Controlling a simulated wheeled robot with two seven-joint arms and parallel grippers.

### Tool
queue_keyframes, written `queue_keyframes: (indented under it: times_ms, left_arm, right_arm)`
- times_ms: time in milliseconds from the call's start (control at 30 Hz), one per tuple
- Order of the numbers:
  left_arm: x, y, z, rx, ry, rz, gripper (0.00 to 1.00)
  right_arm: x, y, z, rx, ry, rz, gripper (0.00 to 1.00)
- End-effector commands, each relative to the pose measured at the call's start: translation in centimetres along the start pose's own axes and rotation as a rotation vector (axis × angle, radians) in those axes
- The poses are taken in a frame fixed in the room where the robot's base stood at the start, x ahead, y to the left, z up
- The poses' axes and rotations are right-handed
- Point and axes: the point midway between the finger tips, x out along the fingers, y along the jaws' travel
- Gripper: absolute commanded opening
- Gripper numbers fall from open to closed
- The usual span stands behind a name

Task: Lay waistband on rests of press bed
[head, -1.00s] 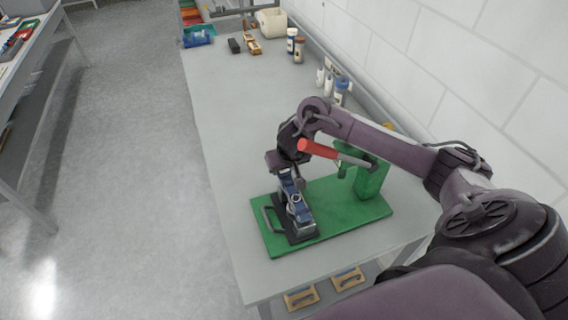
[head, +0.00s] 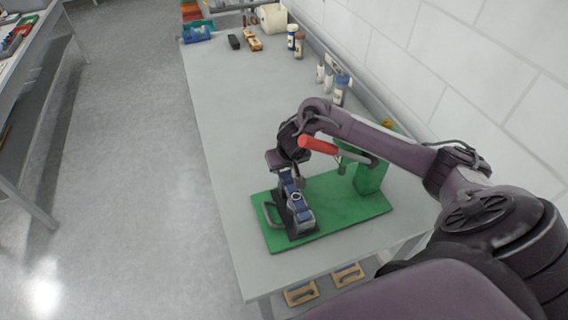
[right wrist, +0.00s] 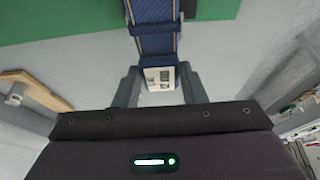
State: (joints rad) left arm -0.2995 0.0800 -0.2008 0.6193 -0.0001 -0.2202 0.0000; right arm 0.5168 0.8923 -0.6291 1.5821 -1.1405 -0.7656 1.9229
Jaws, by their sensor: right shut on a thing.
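The press (head: 368,178) is green with a red handle (head: 317,145) and stands on a green base plate (head: 345,212). The waistband (right wrist: 155,42) is a dark blue band with tan edge lines and a white label, in the right wrist view. My right gripper (right wrist: 158,78) is shut on its label end. In the head view, blue parts (head: 290,187) show at my right gripper (head: 300,215), over a dark block at the plate's left end. My arm hides much of the press bed, so I cannot tell whether the band touches the rests. My left gripper is out of view.
Bottles (head: 341,92) stand along the wall side of the grey table (head: 235,110). A blue bin (head: 197,34), a dark block and a wooden piece lie at the far end. Wooden items (head: 300,294) sit below the near edge. The table's middle is clear.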

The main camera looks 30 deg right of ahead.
Motion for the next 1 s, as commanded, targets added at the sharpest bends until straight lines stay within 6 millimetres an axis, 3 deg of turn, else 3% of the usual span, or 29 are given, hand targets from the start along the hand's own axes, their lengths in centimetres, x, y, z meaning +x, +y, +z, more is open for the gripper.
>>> queue_keyframes:
  times_ms: [333,367,533,833,1000]
  left_arm:
    - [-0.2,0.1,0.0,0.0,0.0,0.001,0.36]
    - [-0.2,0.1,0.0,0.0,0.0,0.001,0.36]
    - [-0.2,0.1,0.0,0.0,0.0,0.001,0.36]
    - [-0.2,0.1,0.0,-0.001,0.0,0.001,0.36]
    - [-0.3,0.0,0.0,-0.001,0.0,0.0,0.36]
  right_arm:
    - [0.0,0.0,0.0,-0.001,0.001,0.0,0.09]
    - [0.0,0.0,0.0,-0.001,0.001,0.0,0.41]
    - [0.0,0.0,0.0,-0.001,0.001,0.0,0.63]
    - [-0.2,0.0,0.0,-0.001,0.001,0.0,0.63]
    - [-2.3,0.0,-0.1,-0.003,0.003,-0.001,0.63]
